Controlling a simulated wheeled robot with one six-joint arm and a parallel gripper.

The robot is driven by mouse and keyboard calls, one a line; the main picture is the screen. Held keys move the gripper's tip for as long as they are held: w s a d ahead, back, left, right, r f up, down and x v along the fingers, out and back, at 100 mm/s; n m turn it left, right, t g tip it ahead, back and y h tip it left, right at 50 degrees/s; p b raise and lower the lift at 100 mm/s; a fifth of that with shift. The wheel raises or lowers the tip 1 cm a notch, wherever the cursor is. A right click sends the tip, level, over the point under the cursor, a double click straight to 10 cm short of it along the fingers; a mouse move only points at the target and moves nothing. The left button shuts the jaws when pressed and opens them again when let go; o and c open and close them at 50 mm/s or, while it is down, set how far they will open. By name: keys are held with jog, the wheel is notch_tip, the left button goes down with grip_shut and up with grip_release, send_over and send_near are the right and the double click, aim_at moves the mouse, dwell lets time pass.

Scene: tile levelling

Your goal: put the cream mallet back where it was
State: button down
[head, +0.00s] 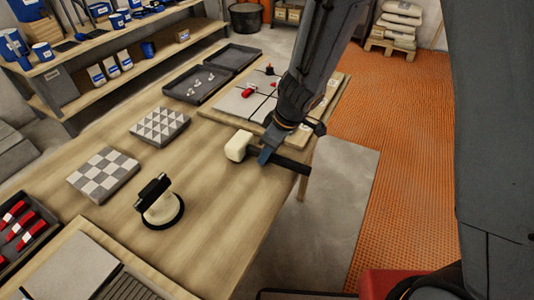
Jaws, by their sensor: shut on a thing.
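The cream mallet (238,146) is in the head view, near the right edge of the wooden table (217,222). It has a blocky cream head and a dark handle that points right, out past the table edge. My gripper (266,156) is shut on the handle close to the head. Its fingers hide part of the handle. I cannot tell whether the mallet touches the table or is held just above it.
A board with grey tiles and red clips (249,92) lies behind my gripper. Dark trays (198,83), two patterned tiles (160,127) and a black-handled suction cup (160,205) stand to the left. The table middle is clear. A tray of red pieces (22,226) is at lower left.

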aim_at(280, 158)
jog(key=c, duration=1.6)
grip_release()
jog(key=shift+f, duration=0.1)
jog(key=shift+c, duration=0.2)
jog(key=p+v, duration=0.6)
jog(key=v, duration=0.6)
jog(key=w+d+r+m+t+h, duration=0.1)
jog(key=w+d+r+m+t, duration=0.35)
jog(key=d, duration=0.25)
jog(key=s+d+r+m+h, duration=0.1)
jog(key=d+r+m+h, duration=0.15)
jog(key=d, duration=0.65)
jog(key=s+d+m+g, duration=0.2)
jog(key=s+m, duration=0.1)
jog(key=s, duration=0.4)
jog(key=s+d+f+m+g, duration=0.1)
jog(key=s+d+m+g, duration=0.1)
jog(key=s, duration=0.5)
jog(key=shift+s+d+f+m+g, duration=0.2)
jog(key=shift+s+f+m+g, duration=0.15)
jog(key=shift+m, duration=0.35)
